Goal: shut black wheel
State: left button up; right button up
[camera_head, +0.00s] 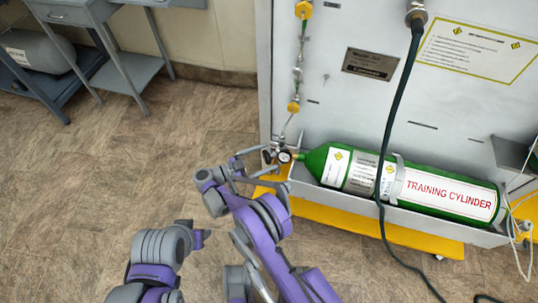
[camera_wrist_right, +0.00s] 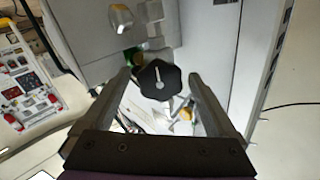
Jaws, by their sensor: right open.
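The black wheel (camera_wrist_right: 160,80) is a lobed knob with a pale mark on its face. In the right wrist view it sits between the tips of my right gripper (camera_wrist_right: 160,77), which is open with a finger on either side. I cannot tell whether the fingers touch it. In the head view my right gripper (camera_head: 268,166) is at the valve end of the green training cylinder (camera_head: 316,160), beside a round gauge (camera_head: 284,157). The wheel is hard to make out there. Links of my left arm show at lower left, but its gripper does not show clearly.
The cylinder lies in a grey trough on the front of a grey cabinet (camera_head: 335,30). A black hose (camera_head: 393,100) hangs across it. A yellow base (camera_head: 420,240) juts out below. Grey tables (camera_head: 75,12) stand at upper left. The brown floor (camera_head: 120,150) at left is clear.

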dwell(0.3)
jog(key=c, duration=1.4)
jog(key=shift+o, duration=0.2)
